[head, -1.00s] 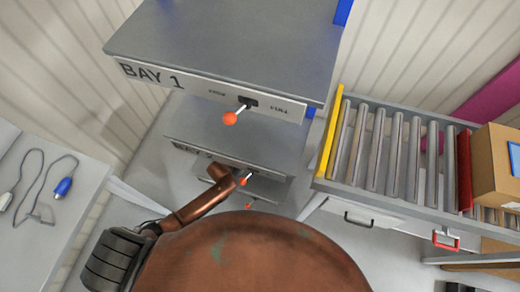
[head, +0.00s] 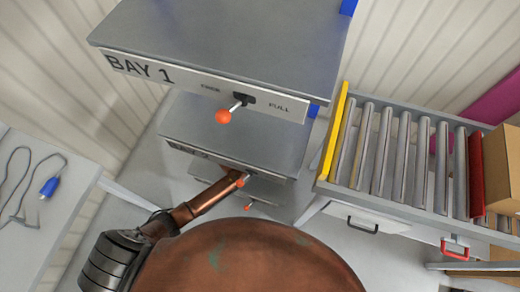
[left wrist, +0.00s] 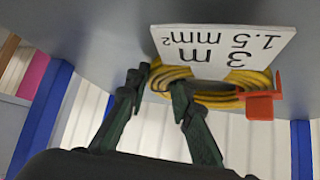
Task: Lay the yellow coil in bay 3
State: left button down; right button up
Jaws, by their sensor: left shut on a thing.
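In the left wrist view, my left gripper (left wrist: 156,80) is shut on the near side of the yellow coil (left wrist: 215,97). The coil has a white tag (left wrist: 225,50) reading 3 m, 1.5 mm², upside down in this view. An orange piece (left wrist: 262,105) shows at the coil's right side. A grey slab (left wrist: 90,35) lies right by the coil; I cannot tell if they touch. In the head view, my left arm reaches in among the lower shelves, and its gripper and the coil are hidden. The BAY 1 shelf (head: 220,50) is on top; the lower shelves' labels are mostly covered.
Orange-knobbed levers stick out at the shelf fronts, the top one (head: 223,116) marked PULL. A roller conveyor (head: 385,150) with a yellow end bar and a cardboard box (head: 500,165) is at right. A table (head: 50,225) with a blue-plugged cable is at left.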

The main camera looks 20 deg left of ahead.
pick_arm(q)
jog(key=shift+r, duration=0.1)
jog(key=c, duration=1.7)
grip_release()
pick_arm(e)
jog(key=shift+w+r, duration=0.1)
pick_arm(q)
jog(key=p+v, duration=0.3)
jog(key=v, duration=0.3)
jog(key=shift+s+a+r, duration=0.1)
jog(key=shift+a+r, duration=0.05)
jog(key=shift+r, duration=0.05)
jog(key=shift+s+a+r+p, duration=0.1)
jog(key=shift+s+r+p, duration=0.15)
jog(key=shift+s+p, duration=0.15)
pick_arm(e)
jog(key=s+d, duration=0.1)
jog(key=s, duration=0.7)
jog(key=shift+s+f+n, duration=0.2)
jog(key=shift+f+n, duration=0.1)
jog(key=shift+f, duration=0.1)
